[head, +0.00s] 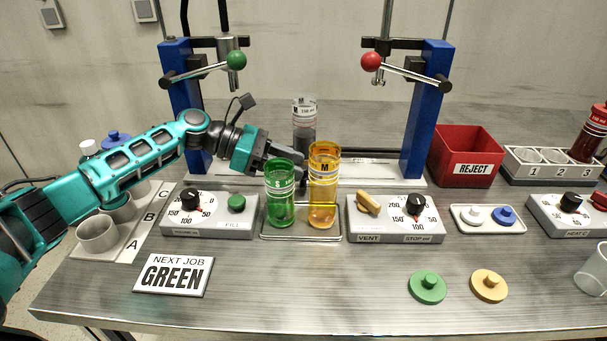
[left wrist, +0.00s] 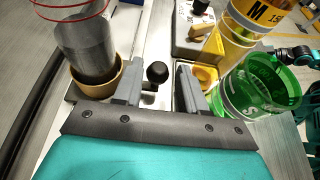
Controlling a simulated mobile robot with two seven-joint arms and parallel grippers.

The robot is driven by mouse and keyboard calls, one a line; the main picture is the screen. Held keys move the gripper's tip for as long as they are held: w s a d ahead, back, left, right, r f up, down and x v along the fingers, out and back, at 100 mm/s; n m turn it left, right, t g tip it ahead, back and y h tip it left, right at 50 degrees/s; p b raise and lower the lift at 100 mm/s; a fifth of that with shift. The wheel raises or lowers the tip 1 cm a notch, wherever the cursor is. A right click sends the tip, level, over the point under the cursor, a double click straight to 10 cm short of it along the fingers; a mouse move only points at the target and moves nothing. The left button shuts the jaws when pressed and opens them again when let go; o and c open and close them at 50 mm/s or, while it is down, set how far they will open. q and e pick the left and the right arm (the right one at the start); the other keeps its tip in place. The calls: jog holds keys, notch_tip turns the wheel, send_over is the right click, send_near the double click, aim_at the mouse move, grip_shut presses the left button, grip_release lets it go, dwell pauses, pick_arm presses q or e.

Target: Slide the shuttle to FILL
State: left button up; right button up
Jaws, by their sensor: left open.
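The shuttle on the white rail (head: 385,176) is mostly hidden in the head view behind the jars and my left gripper (head: 284,164). In the left wrist view, a black ball knob (left wrist: 157,72) stands between the two open grey fingers of my left gripper (left wrist: 157,88), apparently untouched. Left of it, a tan cup-shaped holder (left wrist: 108,88) carries a grey-filled clear cylinder (left wrist: 85,45), which stands upright in the head view (head: 305,125). A yellow ring-like part (left wrist: 207,74) shows beyond the right finger. My right gripper is out of view.
Blue posts (head: 426,110) flank the rail. Control boxes (head: 397,218) stand in front. A red reject bin (head: 465,150) is at right.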

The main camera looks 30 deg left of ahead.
pick_arm(q)
jog(key=shift+b+x, duration=0.55)
jog(key=shift+x, duration=0.95)
jog(key=shift+c, duration=0.4)
grip_shut()
